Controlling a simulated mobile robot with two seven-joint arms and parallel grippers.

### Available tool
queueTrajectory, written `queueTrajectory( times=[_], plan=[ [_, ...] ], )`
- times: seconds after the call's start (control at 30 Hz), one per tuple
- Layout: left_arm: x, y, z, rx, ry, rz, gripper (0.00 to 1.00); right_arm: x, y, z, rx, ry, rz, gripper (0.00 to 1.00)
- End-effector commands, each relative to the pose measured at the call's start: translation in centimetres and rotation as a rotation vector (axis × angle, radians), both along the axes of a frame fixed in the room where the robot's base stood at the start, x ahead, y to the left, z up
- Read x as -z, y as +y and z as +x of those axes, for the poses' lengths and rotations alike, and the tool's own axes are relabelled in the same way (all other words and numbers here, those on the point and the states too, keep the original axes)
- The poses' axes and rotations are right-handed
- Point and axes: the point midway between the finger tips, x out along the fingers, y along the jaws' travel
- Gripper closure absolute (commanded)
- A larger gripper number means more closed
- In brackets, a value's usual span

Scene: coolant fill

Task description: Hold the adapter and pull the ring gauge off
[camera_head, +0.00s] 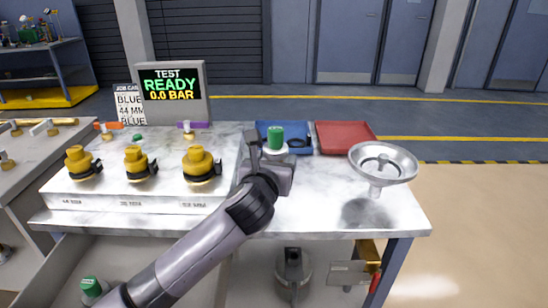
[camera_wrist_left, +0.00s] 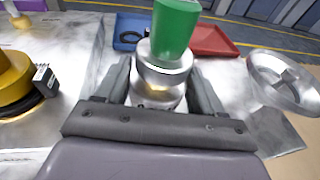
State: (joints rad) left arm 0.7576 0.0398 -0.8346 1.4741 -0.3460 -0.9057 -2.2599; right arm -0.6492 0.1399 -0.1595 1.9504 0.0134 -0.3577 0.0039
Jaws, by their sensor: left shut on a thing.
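The adapter (camera_head: 276,137) has a green top above a wide silver metal band, and it stands upright. It also shows in the left wrist view (camera_wrist_left: 175,28). My left gripper (camera_head: 268,172) is shut on the adapter's lower metal body, with one finger on each side in the left wrist view (camera_wrist_left: 160,92). The silver band (camera_wrist_left: 165,60) sits around the body just below the green top; I cannot tell whether it is the ring gauge. A dark ring (camera_wrist_left: 129,38) lies in the blue tray behind the adapter. My right gripper is not in view.
A blue tray (camera_head: 266,126) and a red tray (camera_head: 345,137) lie behind. A metal funnel (camera_head: 402,166) stands at the right. Several yellow-topped fittings (camera_head: 198,160) sit on the marble block at left. The test display (camera_head: 174,84) reads READY. The table front right is clear.

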Motion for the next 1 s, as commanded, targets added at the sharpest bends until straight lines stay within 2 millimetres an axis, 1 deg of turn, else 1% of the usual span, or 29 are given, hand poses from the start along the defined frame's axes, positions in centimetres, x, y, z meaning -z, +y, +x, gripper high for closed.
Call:
queueTrajectory(
  times=[0.43, 1.0],
  plan=[
    [2.3, 0.0, 0.0, 0.000, -0.001, 0.000, 0.72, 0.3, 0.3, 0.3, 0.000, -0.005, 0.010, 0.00],
    [5.2, 0.0, 0.0, 0.000, -0.002, 0.001, 0.72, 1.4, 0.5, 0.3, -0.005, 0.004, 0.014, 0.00]
  ],
)
